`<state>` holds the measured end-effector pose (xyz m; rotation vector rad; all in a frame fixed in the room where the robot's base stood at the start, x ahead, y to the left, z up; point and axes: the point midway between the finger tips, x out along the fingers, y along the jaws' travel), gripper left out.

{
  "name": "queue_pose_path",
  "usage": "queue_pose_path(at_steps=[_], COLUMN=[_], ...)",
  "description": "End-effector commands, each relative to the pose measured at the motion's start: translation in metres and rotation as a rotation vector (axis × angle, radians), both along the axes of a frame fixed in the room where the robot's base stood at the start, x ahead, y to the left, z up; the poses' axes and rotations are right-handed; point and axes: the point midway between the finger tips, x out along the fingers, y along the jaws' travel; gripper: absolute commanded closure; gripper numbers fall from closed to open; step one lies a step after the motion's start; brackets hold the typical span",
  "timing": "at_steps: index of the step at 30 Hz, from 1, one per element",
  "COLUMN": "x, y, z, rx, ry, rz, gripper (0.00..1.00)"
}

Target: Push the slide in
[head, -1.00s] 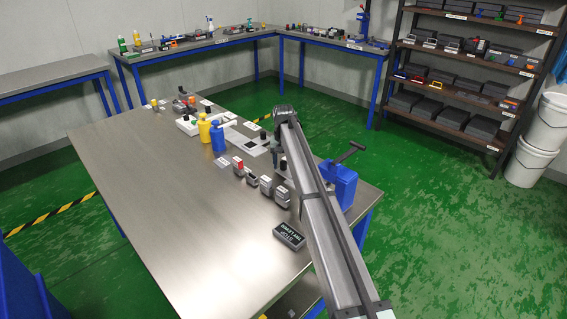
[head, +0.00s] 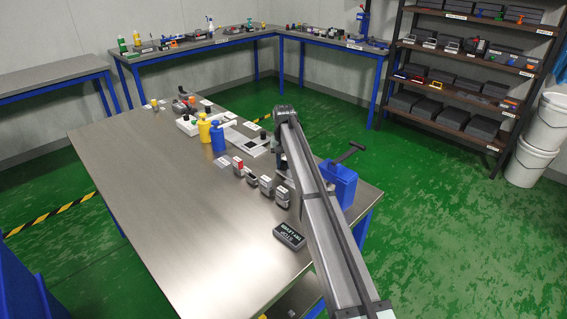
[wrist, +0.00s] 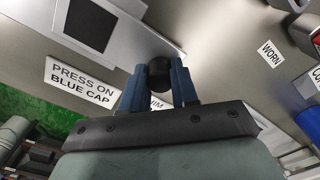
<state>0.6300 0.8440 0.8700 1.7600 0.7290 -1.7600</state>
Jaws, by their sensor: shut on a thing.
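In the wrist view, my gripper (wrist: 159,82) has its two blue fingers closed on a round black knob (wrist: 159,66). The knob stands at the end of a pale grey metal part (wrist: 140,35), beside a light frame with a dark window (wrist: 90,22). I cannot tell how far the slide is in. In the head view, the pale plate with the dark window (head: 250,143) lies on the bench just left of my gripper (head: 279,160). My own arm hides much of the contact there.
Small grey stamp-like blocks (head: 266,187) are close in front, and a blue container (head: 340,185) is to the right. The bench's near left surface (head: 160,210) is clear.

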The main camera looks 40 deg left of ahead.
Motion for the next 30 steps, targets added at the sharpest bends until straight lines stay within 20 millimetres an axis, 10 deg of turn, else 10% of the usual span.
queue_pose_path(at_steps=[15, 26, 27, 30], x=[-0.002, 0.0, 0.0, 0.0], y=[-0.116, -0.126, -0.126, -0.126], z=[-0.001, -0.001, -0.001, -0.001], rx=[-0.001, -0.006, -0.006, -0.006], ry=[-0.001, 0.001, 0.001, 0.001], rz=[-0.002, 0.0, 0.0, 0.0], gripper=[1.0, 1.0, 0.69, 0.6])
